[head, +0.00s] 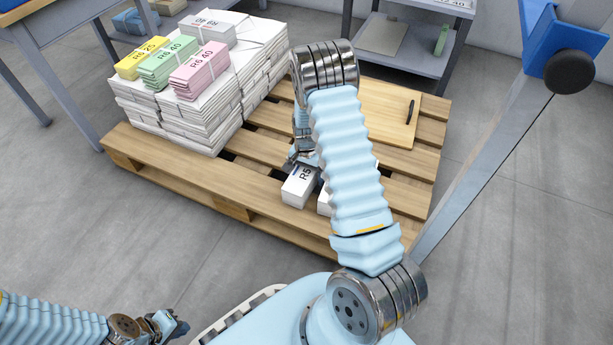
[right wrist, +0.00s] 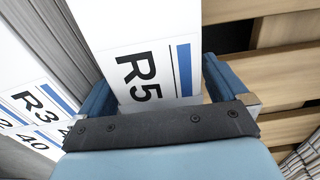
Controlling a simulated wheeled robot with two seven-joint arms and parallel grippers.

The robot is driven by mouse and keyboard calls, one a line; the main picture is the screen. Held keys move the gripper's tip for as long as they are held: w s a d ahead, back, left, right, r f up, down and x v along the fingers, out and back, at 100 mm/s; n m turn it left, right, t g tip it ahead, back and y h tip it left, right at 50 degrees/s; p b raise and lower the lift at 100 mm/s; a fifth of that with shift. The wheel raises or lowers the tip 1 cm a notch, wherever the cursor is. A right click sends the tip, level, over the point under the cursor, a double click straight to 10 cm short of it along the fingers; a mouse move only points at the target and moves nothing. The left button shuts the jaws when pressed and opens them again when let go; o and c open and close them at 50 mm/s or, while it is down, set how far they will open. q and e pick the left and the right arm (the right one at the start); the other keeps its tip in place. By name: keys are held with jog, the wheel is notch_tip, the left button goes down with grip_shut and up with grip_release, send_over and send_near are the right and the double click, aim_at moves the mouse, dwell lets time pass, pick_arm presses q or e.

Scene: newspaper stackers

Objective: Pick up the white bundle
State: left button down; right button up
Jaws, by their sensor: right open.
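A white bundle (head: 299,186) marked R5 lies near the front edge of the wooden pallet. It also shows in the right wrist view (right wrist: 147,60), with a blue stripe beside its label. My right gripper (right wrist: 154,78) is open, with one blue finger on each side of this bundle; I cannot tell whether they touch it. In the head view my right arm partly hides this gripper and a second white bundle (head: 323,204). My left gripper (head: 174,325) is low at the left, away from the pallet; its opening is unclear.
The pallet (head: 215,193) carries tall white paper stacks (head: 187,118) topped by yellow (head: 142,56), green (head: 169,63), pink (head: 199,71) and white (head: 208,27) bundles. A wooden board (head: 386,115) with a black handle lies at its right. Grey shelving (head: 405,62) stands behind.

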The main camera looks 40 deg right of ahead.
jog(key=shift+f, duration=0.45)
jog(key=shift+r, duration=0.1)
grip_shut()
